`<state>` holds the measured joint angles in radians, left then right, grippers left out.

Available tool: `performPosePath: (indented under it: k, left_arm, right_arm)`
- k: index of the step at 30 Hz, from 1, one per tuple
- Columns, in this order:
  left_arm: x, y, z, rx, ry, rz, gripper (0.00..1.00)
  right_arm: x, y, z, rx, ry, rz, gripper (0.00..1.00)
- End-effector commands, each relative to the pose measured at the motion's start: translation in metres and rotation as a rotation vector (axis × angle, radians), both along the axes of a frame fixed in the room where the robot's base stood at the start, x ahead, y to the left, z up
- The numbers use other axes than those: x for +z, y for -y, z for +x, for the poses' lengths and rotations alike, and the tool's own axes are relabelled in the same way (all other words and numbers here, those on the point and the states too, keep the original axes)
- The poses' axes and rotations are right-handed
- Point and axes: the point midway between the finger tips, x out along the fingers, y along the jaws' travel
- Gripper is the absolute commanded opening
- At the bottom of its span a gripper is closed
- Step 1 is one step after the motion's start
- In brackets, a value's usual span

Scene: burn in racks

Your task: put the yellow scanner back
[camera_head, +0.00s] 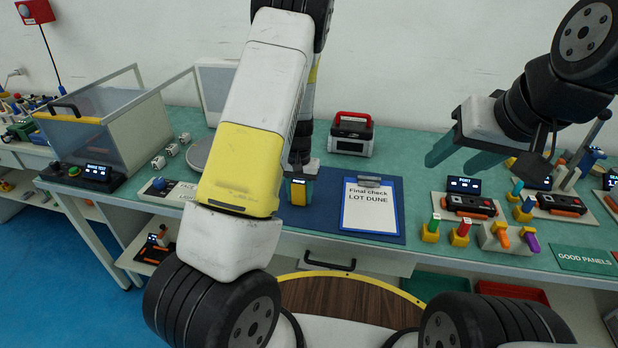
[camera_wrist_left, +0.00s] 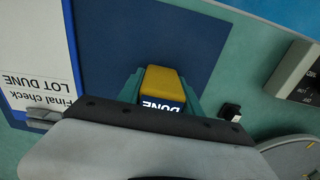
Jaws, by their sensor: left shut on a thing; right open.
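The yellow scanner (camera_head: 298,192), with a small dark screen, is over the left part of the blue mat (camera_head: 395,238). In the left wrist view, the scanner (camera_wrist_left: 166,82) shows a yellow end and a screen reading DUNE between teal fingers. My left gripper (camera_wrist_left: 164,92) is shut on it; my forearm hides most of this gripper in the head view. I cannot tell whether the scanner touches the mat. My right gripper (camera_head: 468,150) is open and empty, above the bench right of the mat.
A clipboard (camera_head: 370,208) reading "Final check LOT DUNE" lies on the mat, right of the scanner. A red-handled device (camera_head: 350,136) stands behind. Testers and coloured plugs (camera_head: 460,234) crowd the right. A clear-sided box (camera_head: 125,120) stands left. Green bench (camera_head: 400,150) is free behind the clipboard.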

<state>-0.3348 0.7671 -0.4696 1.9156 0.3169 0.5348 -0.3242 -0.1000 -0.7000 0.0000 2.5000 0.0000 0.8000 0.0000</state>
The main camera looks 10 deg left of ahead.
Motion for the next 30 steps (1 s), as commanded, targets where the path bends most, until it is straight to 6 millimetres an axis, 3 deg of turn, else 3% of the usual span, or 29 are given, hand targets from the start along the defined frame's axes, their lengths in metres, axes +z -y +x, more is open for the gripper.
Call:
performPosePath:
  k: [2,3,6,19,30]
  left_arm:
    - [-0.002,0.0,0.0,0.0,0.0,0.0,0.0]
    - [-0.003,0.0,0.0,0.0,0.0,0.0,0.44]
    - [-0.003,0.0,0.0,0.0,0.0,0.0,0.63]
    - [0.006,0.001,0.0,0.0,0.001,-0.001,0.63]
    - [0.08,0.001,0.001,0.0,0.005,-0.001,0.63]
  right_arm:
    - [0.0,0.0,0.0,0.0,0.0,0.0,0.51]
    - [0.0,0.0,0.0,0.0,0.0,0.0,0.51]
    - [0.0,0.0,0.0,0.0,0.0,0.0,0.51]
    - [0.0,0.0,0.0,0.0,0.0,0.0,0.51]
    - [0.0,0.0,0.0,0.0,0.0,0.0,0.51]
